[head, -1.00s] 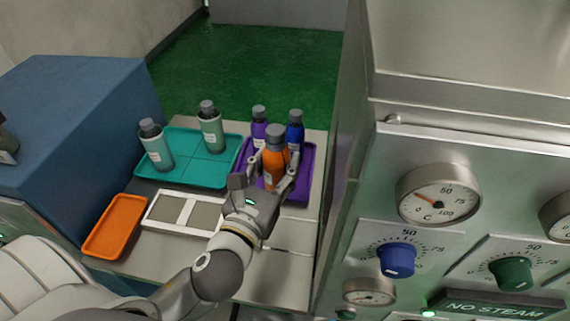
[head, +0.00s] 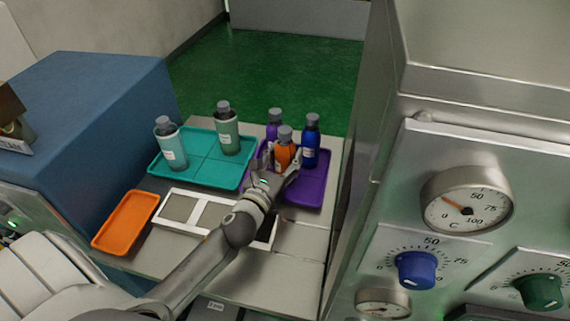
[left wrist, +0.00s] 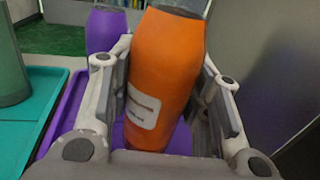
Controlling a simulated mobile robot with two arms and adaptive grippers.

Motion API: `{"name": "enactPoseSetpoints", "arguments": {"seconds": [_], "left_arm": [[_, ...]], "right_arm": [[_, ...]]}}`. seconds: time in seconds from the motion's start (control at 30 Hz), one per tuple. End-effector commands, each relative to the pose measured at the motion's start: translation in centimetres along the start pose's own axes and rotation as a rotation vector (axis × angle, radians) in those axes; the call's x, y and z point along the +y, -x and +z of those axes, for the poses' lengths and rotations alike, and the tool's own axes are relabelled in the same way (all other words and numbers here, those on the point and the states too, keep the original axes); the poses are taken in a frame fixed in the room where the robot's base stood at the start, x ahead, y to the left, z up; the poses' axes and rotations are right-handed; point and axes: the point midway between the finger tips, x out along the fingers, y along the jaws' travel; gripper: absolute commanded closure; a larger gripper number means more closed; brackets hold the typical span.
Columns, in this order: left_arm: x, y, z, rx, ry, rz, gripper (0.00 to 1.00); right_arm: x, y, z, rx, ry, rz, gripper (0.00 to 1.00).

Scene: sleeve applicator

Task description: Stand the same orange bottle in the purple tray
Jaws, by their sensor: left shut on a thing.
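The orange bottle (head: 285,156) has a grey cap and a white label. My left gripper (head: 282,163) is shut around its body, one finger on each side. In the left wrist view the orange bottle (left wrist: 165,75) looks roughly upright, slightly tilted in the picture. It is over the purple tray (head: 312,190), in front of a purple bottle (head: 274,118) and a blue bottle (head: 311,142) there. The gripper hides its base, so I cannot tell whether it touches the tray. My right gripper is not in view.
A teal tray (head: 208,172) on the left holds two green bottles (head: 171,147). An orange tray (head: 126,222) and a white-framed panel (head: 180,208) lie nearer. A metal machine with gauges (head: 467,200) stands close on the right. The purple tray's front right part is bare.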

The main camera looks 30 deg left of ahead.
Motion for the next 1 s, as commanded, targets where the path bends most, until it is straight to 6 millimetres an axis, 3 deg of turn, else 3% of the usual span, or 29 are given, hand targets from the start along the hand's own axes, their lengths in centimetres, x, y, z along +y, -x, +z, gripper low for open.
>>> {"name": "enactPoseSetpoints", "arguments": {"seconds": [0.13, 0.57, 0.6, 0.73, 1.0], "left_arm": [[0.0, 0.1, -1.7, 0.002, 0.003, 0.001, 0.93], [0.0, 0.1, -2.3, 0.000, -0.002, 0.000, 0.93], [0.0, 0.1, -2.3, 0.002, -0.002, 0.000, 0.52], [0.0, 0.1, -2.3, 0.002, -0.002, 0.000, 0.35], [0.0, 0.1, -2.3, 0.002, -0.001, 0.000, 0.34]], "right_arm": [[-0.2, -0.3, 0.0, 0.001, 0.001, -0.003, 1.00], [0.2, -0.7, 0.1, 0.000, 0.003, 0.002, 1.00], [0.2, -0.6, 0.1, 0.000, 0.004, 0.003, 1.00], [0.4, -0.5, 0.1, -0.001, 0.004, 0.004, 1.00], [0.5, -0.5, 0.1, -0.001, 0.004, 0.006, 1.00]]}}
